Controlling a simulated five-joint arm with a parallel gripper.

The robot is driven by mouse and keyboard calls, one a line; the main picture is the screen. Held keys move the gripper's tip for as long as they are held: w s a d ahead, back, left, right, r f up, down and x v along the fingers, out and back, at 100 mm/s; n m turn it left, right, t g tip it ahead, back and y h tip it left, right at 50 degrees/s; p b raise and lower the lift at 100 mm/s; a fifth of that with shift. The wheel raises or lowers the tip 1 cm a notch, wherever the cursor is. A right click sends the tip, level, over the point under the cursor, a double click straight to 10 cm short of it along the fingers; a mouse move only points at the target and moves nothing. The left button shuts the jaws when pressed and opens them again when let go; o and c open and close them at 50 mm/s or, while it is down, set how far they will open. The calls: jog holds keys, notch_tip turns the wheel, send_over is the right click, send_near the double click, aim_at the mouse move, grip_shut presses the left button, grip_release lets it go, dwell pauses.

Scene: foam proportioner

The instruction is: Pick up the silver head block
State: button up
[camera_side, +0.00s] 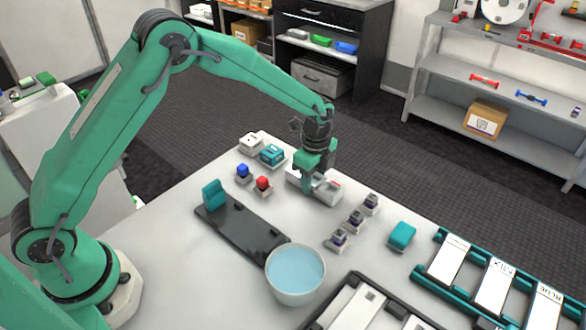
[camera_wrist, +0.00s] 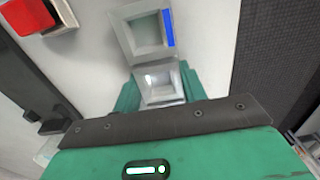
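In the wrist view, a silver block (camera_wrist: 160,84) with a square recess sits between the two teal fingers of my gripper (camera_wrist: 160,92). A finger shows close along each side of it. I cannot tell whether the fingers press on it or only stand around it. Just beyond it is a pale square piece (camera_wrist: 127,38) with a recess and a blue stripe. In the side view, my gripper (camera_side: 308,186) points down at a low pale block assembly (camera_side: 326,192) on the table and partly hides it. The silver block is not clearly separate there.
Blue (camera_side: 243,170) and red (camera_side: 263,184) knobs stand left of my gripper, with a teal block (camera_side: 271,154) behind. Several small purple-marked pieces (camera_side: 355,218) stand to the right. A dark tray (camera_side: 240,232) and a bowl of blue liquid (camera_side: 295,273) are in front.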

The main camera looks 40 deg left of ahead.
aim_at(314, 183)
jog(key=shift+r, duration=0.15)
jog(key=shift+r, duration=0.5)
notch_tip(314, 183, up, 3)
jog(key=shift+d+r, duration=0.15)
jog(key=s+d+r, duration=0.6)
jog(key=s+d, duration=0.2)
jog(key=shift+s+r, duration=0.15)
jog(key=shift+r, duration=0.1)
jog(key=shift+a, duration=0.15)
jog(key=s+a+f, duration=0.1)
jog(key=s+a, duration=0.2)
jog(key=s, duration=0.1)
jog(key=s+a+f, duration=0.1)
jog(key=s+a, duration=0.3)
jog(key=s+a+f, duration=0.2)
jog(key=s+a, duration=0.2)
jog(key=shift+s, duration=0.1)
jog(key=shift+f, duration=0.1)
